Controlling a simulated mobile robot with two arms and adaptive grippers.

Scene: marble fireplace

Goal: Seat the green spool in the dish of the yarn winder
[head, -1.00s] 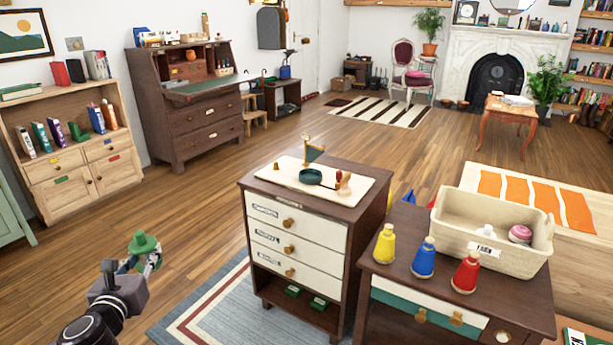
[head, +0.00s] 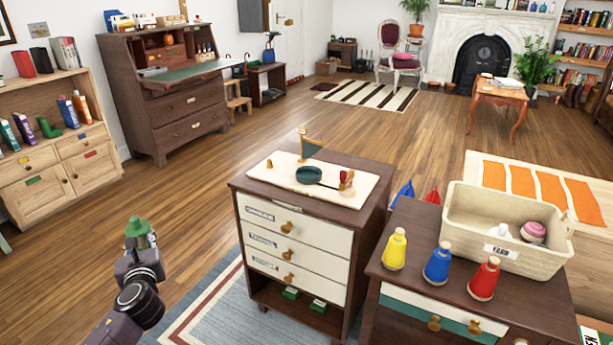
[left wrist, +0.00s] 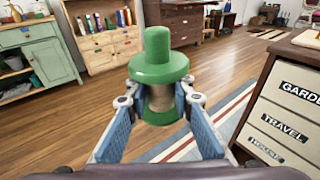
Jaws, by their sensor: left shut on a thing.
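My left gripper (left wrist: 158,100) is shut on the green spool (left wrist: 158,70), one finger on each side of its tan middle. In the head view the spool (head: 137,228) is upright above the floor, left of the dark drawer cabinet, with my left gripper (head: 140,242) just under its top. The yarn winder (head: 325,175) stands on the cabinet's pale top board, with a dark green round dish (head: 308,175) that looks empty. The spool is well apart from the dish. My right gripper is not in view.
The cabinet (head: 300,240) has labelled drawers. Open floor lies left of the cabinet.

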